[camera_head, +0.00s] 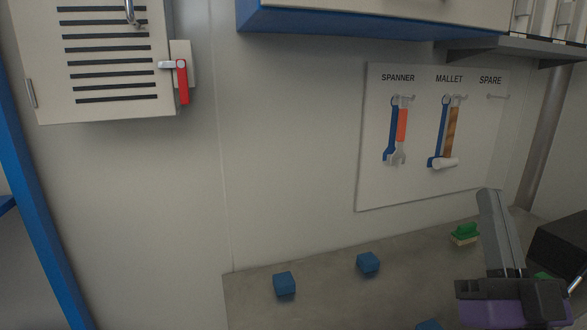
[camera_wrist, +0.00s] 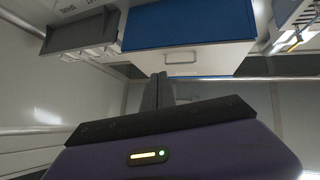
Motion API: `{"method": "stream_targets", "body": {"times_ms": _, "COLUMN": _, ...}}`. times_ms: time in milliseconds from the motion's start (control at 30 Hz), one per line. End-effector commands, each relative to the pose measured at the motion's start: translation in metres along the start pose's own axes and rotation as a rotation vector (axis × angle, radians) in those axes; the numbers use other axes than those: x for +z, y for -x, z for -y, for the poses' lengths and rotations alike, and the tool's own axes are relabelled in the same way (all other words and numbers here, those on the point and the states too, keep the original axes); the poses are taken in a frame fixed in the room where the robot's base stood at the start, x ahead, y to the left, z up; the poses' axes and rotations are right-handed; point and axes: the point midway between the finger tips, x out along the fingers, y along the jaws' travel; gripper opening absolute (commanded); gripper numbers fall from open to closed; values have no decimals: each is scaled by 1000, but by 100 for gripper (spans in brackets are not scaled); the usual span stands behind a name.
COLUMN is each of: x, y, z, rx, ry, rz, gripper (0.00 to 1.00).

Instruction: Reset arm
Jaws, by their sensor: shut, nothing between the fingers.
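My gripper (camera_head: 491,205) is at the lower right of the head view, with its grey fingers pointing up in front of the wall and above the worktop. In the wrist view the gripper fingers (camera_wrist: 161,76) stand together, shut with nothing between them. The purple gripper body fills the bottom of that view. Part of the worktop behind the arm is hidden.
Two blue cubes (camera_head: 285,284) (camera_head: 368,263) and a green-topped brush-like object (camera_head: 465,234) rest on the grey worktop (camera_head: 330,300). A tool board (camera_head: 430,195) holds a spanner and a mallet. A vented cabinet (camera_head: 110,112) with a red handle (camera_head: 183,82) is at upper left.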

Motion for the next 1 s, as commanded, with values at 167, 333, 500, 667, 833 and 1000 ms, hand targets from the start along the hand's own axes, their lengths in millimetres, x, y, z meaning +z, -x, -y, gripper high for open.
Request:
{"method": "stream_targets", "body": {"times_ms": 167, "x": 32, "y": 71, "z": -6, "rx": 70, "ry": 13, "rz": 117, "gripper": 0}}
{"method": "stream_targets", "body": {"times_ms": 333, "x": 52, "y": 137, "z": -8, "rx": 114, "ry": 37, "rz": 236, "gripper": 0}}
{"method": "stream_targets", "body": {"times_ms": 500, "x": 63, "y": 205, "z": -5, "rx": 136, "ry": 68, "rz": 369, "gripper": 0}}
{"method": "stream_targets", "body": {"times_ms": 667, "x": 65, "y": 267, "z": -1, "rx": 138, "ry": 99, "rz": 504, "gripper": 0}}
{"method": "stream_targets", "body": {"times_ms": 833, "x": 59, "y": 333, "z": 3, "rx": 121, "ry": 133, "rz": 658, "gripper": 0}}
{"method": "stream_targets", "body": {"times_ms": 1000, "x": 46, "y": 395, "z": 6, "rx": 88, "ry": 161, "rz": 824, "gripper": 0}}
